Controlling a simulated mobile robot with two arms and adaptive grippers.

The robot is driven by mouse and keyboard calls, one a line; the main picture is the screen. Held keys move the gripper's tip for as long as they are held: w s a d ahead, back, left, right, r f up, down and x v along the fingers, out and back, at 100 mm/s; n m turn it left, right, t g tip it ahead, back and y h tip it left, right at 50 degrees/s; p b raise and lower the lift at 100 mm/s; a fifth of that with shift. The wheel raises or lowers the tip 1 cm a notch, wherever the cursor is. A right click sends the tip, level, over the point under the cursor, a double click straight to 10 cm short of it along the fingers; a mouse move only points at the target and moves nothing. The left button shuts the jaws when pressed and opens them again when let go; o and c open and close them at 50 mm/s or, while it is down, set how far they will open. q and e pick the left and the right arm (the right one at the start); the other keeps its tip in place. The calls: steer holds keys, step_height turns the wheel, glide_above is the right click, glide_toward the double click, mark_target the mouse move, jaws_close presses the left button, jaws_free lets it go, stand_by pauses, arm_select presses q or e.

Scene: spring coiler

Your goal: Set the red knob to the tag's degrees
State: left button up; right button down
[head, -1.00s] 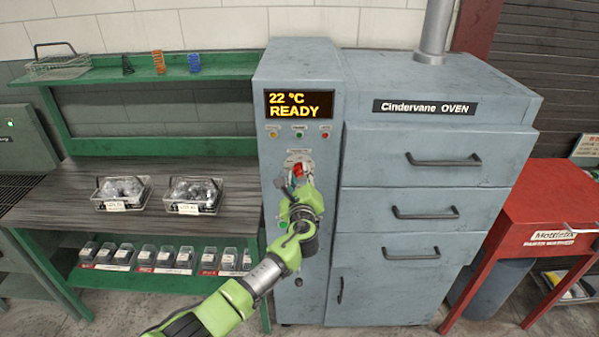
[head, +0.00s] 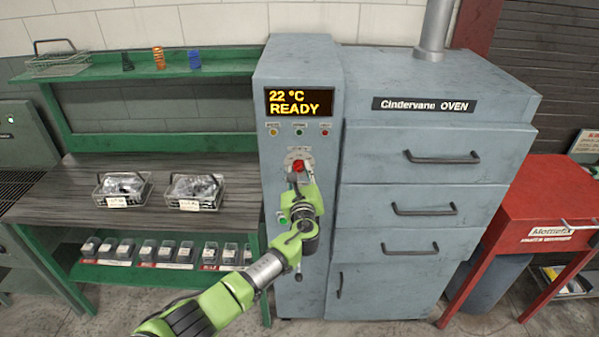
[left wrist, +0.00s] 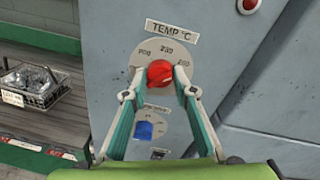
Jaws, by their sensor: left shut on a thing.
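The red knob (head: 298,166) sits on a round dial plate on the oven's narrow control panel. It also shows in the left wrist view (left wrist: 160,73), under a "TEMP °C" label, with numbers around it that include 200. My left gripper (left wrist: 158,86) has a finger on either side of the knob and is shut on it; in the head view it shows just below the dial (head: 301,186). Two wire baskets on the bench carry white tags, the left tag (head: 117,202) and the right tag (head: 189,205); their writing is too small to read. My right gripper is out of view.
The oven display (head: 299,103) reads "22 °C READY". A blue knob (left wrist: 150,130) sits just below the red one. Oven drawers with bar handles (head: 441,157) stand right of the panel. A red cabinet (head: 545,205) stands far right, a green-framed bench (head: 60,190) left.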

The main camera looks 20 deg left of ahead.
arm_select(q)
steer(key=o, duration=1.1)
steer(key=shift+s+d, duration=0.1)
steer(key=v, duration=1.1)
steer(key=shift+s+d, duration=0.15)
steer(key=shift+s, duration=0.2)
steer(key=shift+f, duration=0.1)
